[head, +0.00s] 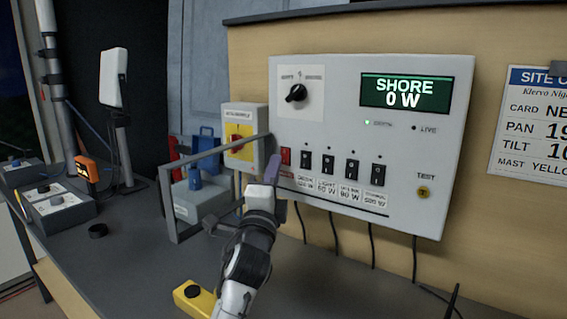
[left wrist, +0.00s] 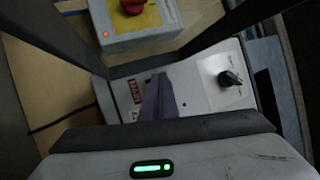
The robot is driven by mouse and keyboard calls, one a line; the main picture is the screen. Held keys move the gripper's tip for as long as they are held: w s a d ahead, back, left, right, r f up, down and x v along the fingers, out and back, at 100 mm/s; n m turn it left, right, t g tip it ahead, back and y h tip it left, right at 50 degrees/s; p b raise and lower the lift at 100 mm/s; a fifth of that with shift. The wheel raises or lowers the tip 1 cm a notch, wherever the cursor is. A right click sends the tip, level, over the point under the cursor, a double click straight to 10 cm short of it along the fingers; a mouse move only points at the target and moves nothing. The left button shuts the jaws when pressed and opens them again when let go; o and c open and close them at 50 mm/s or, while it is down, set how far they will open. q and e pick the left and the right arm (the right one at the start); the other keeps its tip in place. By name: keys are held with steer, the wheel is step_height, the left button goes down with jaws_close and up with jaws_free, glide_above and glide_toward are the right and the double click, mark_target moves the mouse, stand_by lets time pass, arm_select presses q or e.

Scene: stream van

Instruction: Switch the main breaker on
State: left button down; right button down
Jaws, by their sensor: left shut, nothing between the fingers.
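The white power panel (head: 420,135) is on the wooden wall. Its green display (head: 405,93) reads "SHORE 0 W". A small red switch (head: 286,156), likely the main breaker, sits at the left end of a row of black rocker switches (head: 327,163). I cannot tell its position. My left gripper (head: 272,168) is shut and empty, its fingertips just left of and below the red switch. In the left wrist view the closed fingers (left wrist: 158,97) point at the panel beside a red part (left wrist: 136,91). I cannot tell whether they touch it. My right gripper is not in view.
A black rotary knob (head: 296,92) is at the panel's upper left. A grey box with a yellow-and-red switch (head: 239,140) is left of the panel, behind a grey frame (head: 168,205).

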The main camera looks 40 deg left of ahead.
arm_select(q)
steer(key=shift+w, duration=0.25)
steer(key=shift+w, duration=0.25)
stand_by(0.6)
steer(key=shift+s, duration=0.1)
steer(key=shift+s+p, duration=0.35)
steer(key=shift+s, duration=0.25)
steer(key=shift+s+d+r+p, duration=0.1)
steer(key=shift+s+p, duration=0.25)
steer(key=shift+s, duration=0.5)
steer(key=shift+s+d+r+p, duration=0.15)
steer(key=shift+s+p, duration=0.2)
steer(key=shift+s, duration=0.45)
steer(key=shift+s+d+r+p, duration=0.1)
steer(key=shift+s+p, duration=0.25)
steer(key=shift+s, duration=0.5)
